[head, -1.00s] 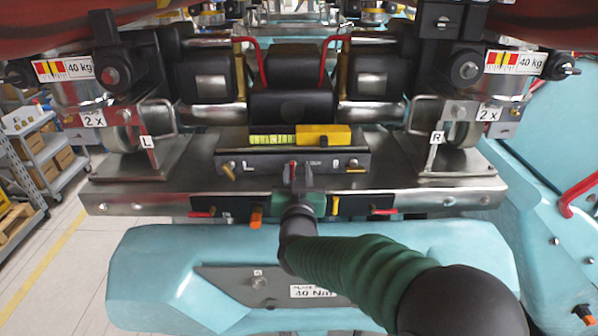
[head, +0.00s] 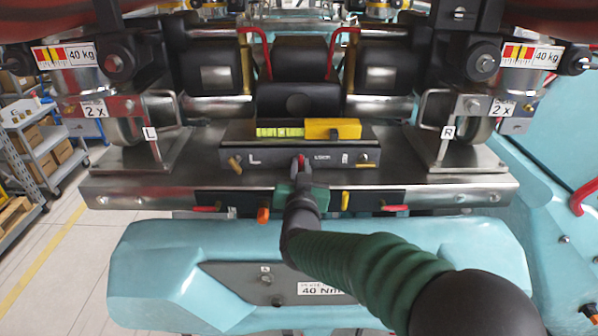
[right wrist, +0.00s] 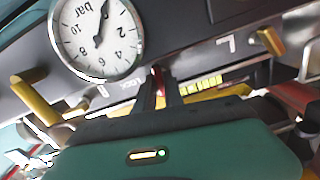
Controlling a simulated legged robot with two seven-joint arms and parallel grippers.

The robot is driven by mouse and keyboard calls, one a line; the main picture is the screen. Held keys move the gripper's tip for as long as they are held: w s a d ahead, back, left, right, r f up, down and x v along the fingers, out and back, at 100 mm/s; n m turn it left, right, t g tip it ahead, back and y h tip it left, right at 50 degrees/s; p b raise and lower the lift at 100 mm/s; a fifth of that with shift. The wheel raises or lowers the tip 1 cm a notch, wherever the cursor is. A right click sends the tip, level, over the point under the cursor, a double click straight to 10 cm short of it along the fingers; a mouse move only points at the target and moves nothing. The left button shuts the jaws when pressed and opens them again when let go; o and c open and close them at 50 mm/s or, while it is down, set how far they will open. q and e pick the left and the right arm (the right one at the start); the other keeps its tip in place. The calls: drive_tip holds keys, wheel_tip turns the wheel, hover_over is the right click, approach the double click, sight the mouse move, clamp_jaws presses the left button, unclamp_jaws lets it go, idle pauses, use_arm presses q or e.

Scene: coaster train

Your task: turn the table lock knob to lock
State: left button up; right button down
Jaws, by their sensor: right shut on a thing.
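The table lock knob is a small red lever (head: 301,160) on the front of the dark panel (head: 272,158), between an L mark and an R mark. Its red tip also shows in the right wrist view (right wrist: 158,78), beside the lettering LOCK, which appears upside down. My right gripper (head: 301,170) is shut on the knob, with one dark finger on each side of it. The fingers show in the right wrist view too (right wrist: 160,92) and hide most of the knob. I cannot read the knob's exact angle. My left gripper is not in view.
A yellow block (head: 332,129) and a green-yellow level vial (head: 280,132) sit above the panel. Brass levers (head: 235,165) stick out near the panel's ends. A pressure gauge (right wrist: 98,32) is close to my gripper in the wrist view. Red and orange handles (head: 262,215) lie below.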

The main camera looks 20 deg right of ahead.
drive_tip(key=m+b, duration=0.5)
drive_tip(key=b, duration=0.1)
drive_tip(key=m+b, duration=0.3)
drive_tip(key=shift+d+f+m+b, duration=0.1)
drive_tip(key=shift+f+m+b, duration=0.2)
drive_tip(key=shift+f, duration=0.05)
drive_tip(key=m+b, duration=0.3)
drive_tip(key=m, duration=0.1)
drive_tip(key=shift+f+b, duration=0.1)
drive_tip(key=shift+b, duration=0.2)
drive_tip(key=shift+m+b, duration=0.95)
drive_tip(key=shift+m, duration=0.75)
drive_tip(key=shift+f, duration=0.1)
drive_tip(key=c, duration=1.5)
unclamp_jaws()
drive_tip(key=shift+s, duration=0.1)
drive_tip(key=shift+c, duration=0.2)
drive_tip(key=shift+o, duration=0.3)
drive_tip(key=shift+s+r, duration=0.15)
drive_tip(key=shift+r, duration=0.1)
